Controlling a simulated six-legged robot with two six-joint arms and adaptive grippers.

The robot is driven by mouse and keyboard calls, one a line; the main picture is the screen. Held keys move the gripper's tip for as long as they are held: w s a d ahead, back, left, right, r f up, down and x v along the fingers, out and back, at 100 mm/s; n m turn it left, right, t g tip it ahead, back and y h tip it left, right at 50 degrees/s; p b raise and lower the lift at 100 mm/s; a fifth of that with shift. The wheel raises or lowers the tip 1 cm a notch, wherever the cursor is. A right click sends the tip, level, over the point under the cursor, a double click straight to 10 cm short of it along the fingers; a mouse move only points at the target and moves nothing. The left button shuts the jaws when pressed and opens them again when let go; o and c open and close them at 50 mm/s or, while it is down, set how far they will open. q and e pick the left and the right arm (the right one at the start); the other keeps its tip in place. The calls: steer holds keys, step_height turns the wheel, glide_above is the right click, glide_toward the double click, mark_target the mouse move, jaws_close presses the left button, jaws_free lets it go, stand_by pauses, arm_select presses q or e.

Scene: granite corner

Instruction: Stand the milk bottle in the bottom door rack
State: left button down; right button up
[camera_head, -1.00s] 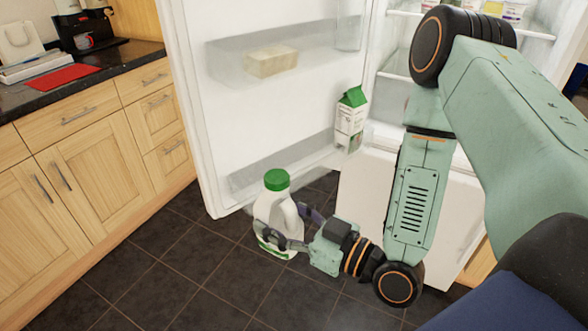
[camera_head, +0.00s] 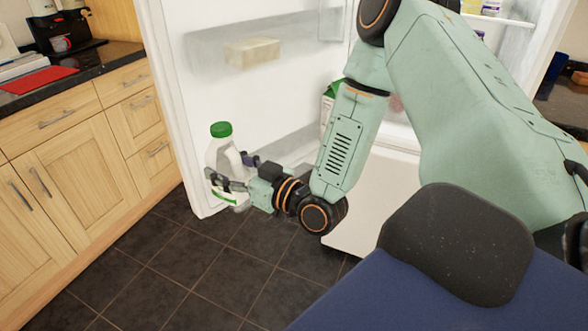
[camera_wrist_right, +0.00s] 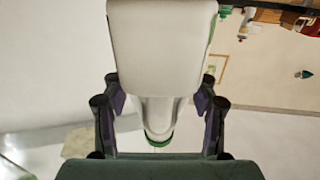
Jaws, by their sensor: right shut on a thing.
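The milk bottle (camera_head: 220,158) is white with a green cap and stands upright in the head view, in front of the open fridge door's lower left part. My right gripper (camera_head: 227,182) is shut on it around its lower part. In the right wrist view the bottle (camera_wrist_right: 158,60) fills the middle between the two fingers of my right gripper (camera_wrist_right: 158,108). The bottom door rack (camera_head: 285,150) is a clear bin low on the door, right of the bottle; the bottle and my gripper hide its left end. My left gripper is not in view.
A green and white carton (camera_head: 327,104) stands at the rack's right end, mostly hidden by my arm. A pale block (camera_head: 252,53) lies in the upper door rack. Wooden cabinets (camera_head: 75,150) stand at left. The dark tiled floor (camera_head: 200,270) is clear.

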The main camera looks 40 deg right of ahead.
steer(key=w+d+r+m+h+b, duration=0.2)
steer(key=w+d+r+m+h, duration=0.15)
steer(key=w+d, duration=0.5)
steer(key=shift+n+t+h, duration=0.3)
steer(key=shift+n+h, duration=0.05)
steer(key=shift+h, duration=0.2)
steer(key=f, duration=0.2)
steer(key=s+f+b, duration=0.1)
steer(key=f, duration=0.1)
steer(key=d+f+b, duration=0.1)
steer(key=f, duration=0.1)
steer(key=shift+s+d+f, duration=0.1)
steer(key=shift+s+f, duration=0.15)
step_height(320, 180, down, 4)
steer(key=shift+s+r+b, duration=0.1)
steer(key=shift+b, duration=0.9)
steer(key=shift+s, duration=0.1)
steer(key=shift+f+b, duration=0.35)
steer(key=shift+f, duration=0.25)
steer(key=shift+r, duration=0.1)
